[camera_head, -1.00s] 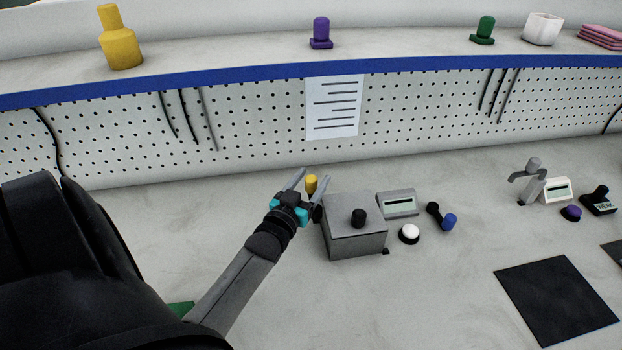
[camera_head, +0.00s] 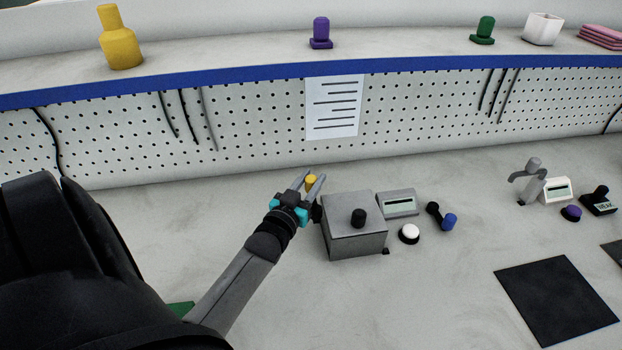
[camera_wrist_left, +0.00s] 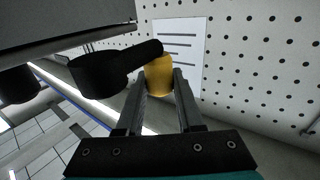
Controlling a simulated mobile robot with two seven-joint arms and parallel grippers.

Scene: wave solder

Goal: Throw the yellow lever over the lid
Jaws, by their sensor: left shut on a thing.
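The yellow lever's knob (camera_head: 311,181) stands at the left side of a grey box whose closed lid (camera_head: 352,208) carries a black knob (camera_head: 358,217). My left gripper (camera_head: 314,181) is shut on the yellow knob, beside the box. In the left wrist view the yellow knob (camera_wrist_left: 159,77) sits between the two fingers, and a dark lever arm (camera_wrist_left: 118,68) runs from it to a pivot on the box side. Much of the arm is hidden behind my gripper in the head view. My right gripper is not in view.
Right of the box are a grey display unit (camera_head: 397,203), a white button (camera_head: 409,233) and a small blue-knobbed lever (camera_head: 448,220). A pegboard (camera_head: 240,115) with a paper sheet (camera_head: 333,107) rises behind. A black mat (camera_head: 556,301) lies at right. The bench in front of the box is clear.

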